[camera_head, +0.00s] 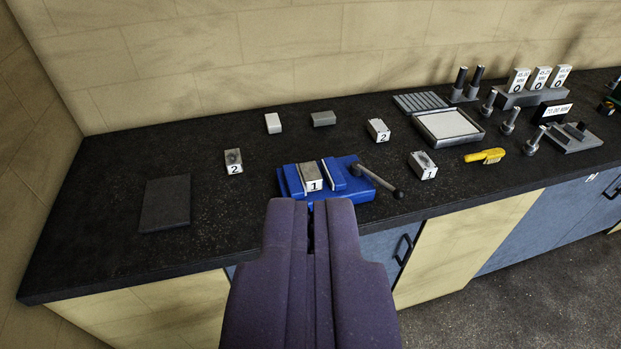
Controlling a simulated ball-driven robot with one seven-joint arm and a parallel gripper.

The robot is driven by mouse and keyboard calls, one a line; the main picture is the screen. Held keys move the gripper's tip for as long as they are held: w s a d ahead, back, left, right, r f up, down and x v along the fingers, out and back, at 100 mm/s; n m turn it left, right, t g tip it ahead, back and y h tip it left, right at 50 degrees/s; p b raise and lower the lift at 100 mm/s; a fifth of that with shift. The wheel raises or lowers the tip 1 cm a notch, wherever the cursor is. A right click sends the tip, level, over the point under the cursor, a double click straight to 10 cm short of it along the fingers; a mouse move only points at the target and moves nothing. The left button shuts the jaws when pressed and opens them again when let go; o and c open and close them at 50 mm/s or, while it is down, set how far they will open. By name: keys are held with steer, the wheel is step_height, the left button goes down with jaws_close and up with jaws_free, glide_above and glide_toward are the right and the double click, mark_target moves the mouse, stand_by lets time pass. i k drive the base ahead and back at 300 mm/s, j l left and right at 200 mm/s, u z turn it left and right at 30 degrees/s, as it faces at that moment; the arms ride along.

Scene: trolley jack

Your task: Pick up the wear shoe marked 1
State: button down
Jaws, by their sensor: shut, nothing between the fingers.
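Two small grey blocks bear a white tag reading 1. One block marked 1 (311,174) sits between the jaws of a blue vise (291,181) on the black worktop. The other block marked 1 (422,165) lies loose on the worktop to the right of the vise, with a dark mark on its top. I cannot tell from looks alone which is the wear shoe. My gripper (311,205) is shut and empty, in front of the vise in the picture, and hides part of the vise's front edge.
Blocks marked 2 lie left of the vise (233,161) and behind it (378,130). The vise handle (380,182) sticks out right. A yellow tool (485,156), a tray (480,134) and several upright pins stand right. A dark pad (165,203) lies left, with bare worktop around it.

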mark_target(312, 177)
steer(key=i+l, duration=0.15)
steer(key=i, duration=0.55)
steer(key=i+l, duration=0.2)
steer(key=i, duration=0.5)
steer(key=i+l, duration=0.15)
steer(key=i, duration=0.5)
